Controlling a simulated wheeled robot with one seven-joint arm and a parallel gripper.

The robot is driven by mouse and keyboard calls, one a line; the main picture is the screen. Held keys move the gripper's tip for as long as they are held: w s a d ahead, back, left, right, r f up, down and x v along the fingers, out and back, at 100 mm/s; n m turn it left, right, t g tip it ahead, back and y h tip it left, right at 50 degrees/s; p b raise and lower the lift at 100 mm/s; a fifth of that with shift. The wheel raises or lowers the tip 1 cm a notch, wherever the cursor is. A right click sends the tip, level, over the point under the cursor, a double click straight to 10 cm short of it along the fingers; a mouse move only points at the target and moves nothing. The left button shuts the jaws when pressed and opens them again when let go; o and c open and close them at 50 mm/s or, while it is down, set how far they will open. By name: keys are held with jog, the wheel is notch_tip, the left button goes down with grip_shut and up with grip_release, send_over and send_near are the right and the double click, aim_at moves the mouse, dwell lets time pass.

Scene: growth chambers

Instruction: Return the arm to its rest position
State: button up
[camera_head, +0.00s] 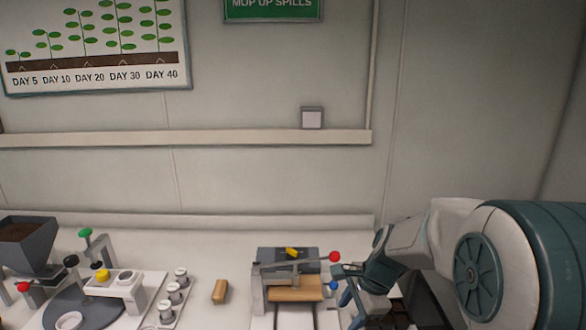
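My arm comes in from the right side of the head view, bent over the bench. My gripper (341,283) points left and down, at the right side of a small press-like fixture (258,281). Its two dark teal fingers show apart, with a gap between them, and nothing is seen held. A blue knob (334,285) is right at the fingertips; I cannot tell whether they touch it. A red knob (334,257) on the fixture's lever is just above the fingers.
A tan block (220,292) lies left of the fixture. Further left are several small metal cups (173,293), a round-based device (85,312) and a soil hopper (24,245). A dark tray (432,300) is partly hidden under my arm. The wall stands behind the bench.

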jog(key=s+d+r+n+t+h+b, duration=0.1)
jog(key=s+r+n, duration=0.2)
jog(key=s+n, duration=0.4)
jog(key=s+d+r+n+t+h, duration=0.1)
jog(key=s+r+n+h, duration=0.1)
jog(key=s+n, duration=0.6)
jog(key=s+r, duration=0.1)
jog(key=s, duration=0.2)
jog(key=shift+d+b, duration=0.15)
jog(key=shift+b, duration=0.25)
jog(key=shift+s, duration=0.1)
jog(key=shift+c, duration=0.4)
